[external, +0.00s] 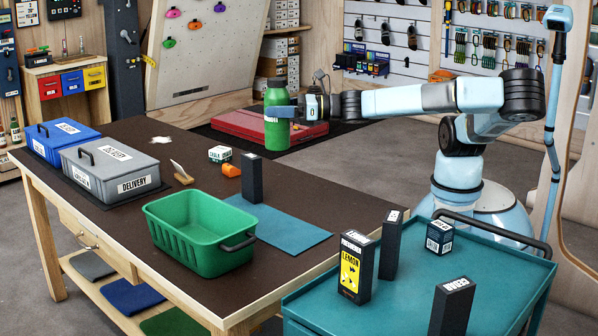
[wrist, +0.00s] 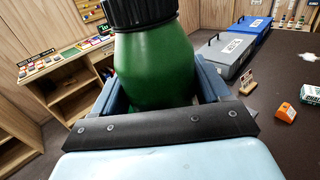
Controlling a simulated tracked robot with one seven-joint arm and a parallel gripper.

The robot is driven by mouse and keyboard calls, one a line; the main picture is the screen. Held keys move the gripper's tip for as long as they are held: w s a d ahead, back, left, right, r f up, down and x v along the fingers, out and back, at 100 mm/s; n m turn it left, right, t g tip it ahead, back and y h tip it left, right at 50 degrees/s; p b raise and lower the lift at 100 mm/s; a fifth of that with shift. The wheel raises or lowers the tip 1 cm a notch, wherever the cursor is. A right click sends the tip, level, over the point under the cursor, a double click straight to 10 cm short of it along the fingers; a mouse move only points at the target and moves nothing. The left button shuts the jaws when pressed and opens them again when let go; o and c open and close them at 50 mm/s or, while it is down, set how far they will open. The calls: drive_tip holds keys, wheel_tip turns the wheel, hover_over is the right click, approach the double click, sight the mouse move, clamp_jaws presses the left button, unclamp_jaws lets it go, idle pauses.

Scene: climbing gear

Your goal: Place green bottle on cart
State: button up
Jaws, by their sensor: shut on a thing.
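The green bottle (external: 277,132) is upright in the external view, held in the air above the far right part of the brown table. My gripper (external: 280,112) is shut around its body. In the wrist view the green bottle (wrist: 155,68) with its black ribbed cap stands between the two blue fingers of my gripper (wrist: 158,95). The teal cart (external: 490,276) is at the front right, apart from the bottle. Its top holds a yellow and black lemon box (external: 356,267) and several dark boxes.
On the table (external: 215,300) are a green basket (external: 200,235), a teal mat (external: 285,236), a dark upright box (external: 252,178) and grey (external: 112,170) and blue delivery bins. The cart's handle (external: 492,228) rises at its far edge. Some cart top is bare between the boxes.

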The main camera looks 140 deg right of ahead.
drive_tip(key=w+a+n+t+y, duration=0.1)
drive_tip(key=a+y, duration=0.1)
drive_tip(key=a, duration=1.8)
drive_tip(key=w+a+n+t+y, duration=0.2)
drive_tip(key=a, duration=1.8)
drive_tip(key=s+a+n+y, duration=0.1)
drive_tip(key=s+a, duration=0.7)
drive_tip(key=a, duration=0.4)
drive_tip(key=s+a+y, duration=0.1)
drive_tip(key=s+a, duration=0.7)
drive_tip(key=a, duration=0.4)
wheel_tip(320, 180, down, 20)
drive_tip(key=shift+s+a+r+t, duration=0.2)
drive_tip(key=shift+s+a+t, duration=0.05)
drive_tip(key=shift+a+t, duration=0.15)
drive_tip(key=o, duration=1.2)
drive_tip(key=shift+o, duration=0.2)
